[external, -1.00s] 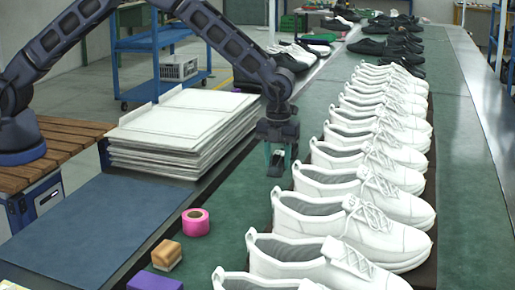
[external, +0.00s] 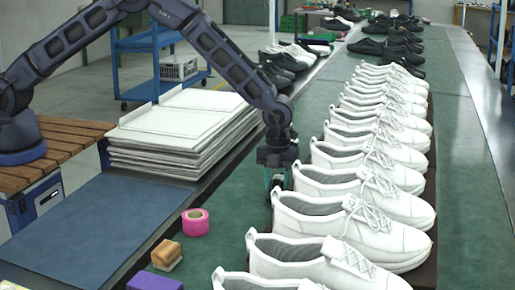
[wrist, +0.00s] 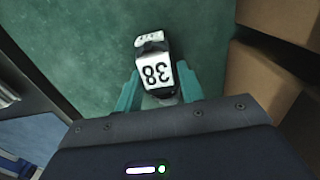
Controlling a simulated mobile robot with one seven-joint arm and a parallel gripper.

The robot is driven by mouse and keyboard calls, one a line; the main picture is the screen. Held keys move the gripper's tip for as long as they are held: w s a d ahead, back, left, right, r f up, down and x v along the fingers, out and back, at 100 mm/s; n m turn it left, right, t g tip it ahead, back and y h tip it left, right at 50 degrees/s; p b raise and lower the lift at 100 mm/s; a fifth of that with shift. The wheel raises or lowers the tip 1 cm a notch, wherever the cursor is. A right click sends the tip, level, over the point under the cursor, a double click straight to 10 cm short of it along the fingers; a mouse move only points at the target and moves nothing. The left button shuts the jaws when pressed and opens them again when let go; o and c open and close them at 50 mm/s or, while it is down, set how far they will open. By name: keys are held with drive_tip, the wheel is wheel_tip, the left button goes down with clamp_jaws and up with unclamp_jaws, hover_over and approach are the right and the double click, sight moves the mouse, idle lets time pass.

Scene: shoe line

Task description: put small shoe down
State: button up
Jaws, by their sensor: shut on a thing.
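In the external view my gripper (external: 279,180) points down over the green mat, just left of the row of white shoes. The small shoe is hard to make out there. I cannot tell whether it touches the mat.
White shoes (external: 360,228) stand in a long row close to the right of my gripper. A pink tape roll (external: 195,222), a tan-and-brown block (external: 166,254) and a purple block (external: 153,282) lie nearer the front left. A stack of white boards (external: 180,140) is on the left.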

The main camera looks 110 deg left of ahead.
drive_tip(key=shift+f, duration=0.1)
drive_tip(key=o, duration=1)
drive_tip(key=shift+c, duration=0.2)
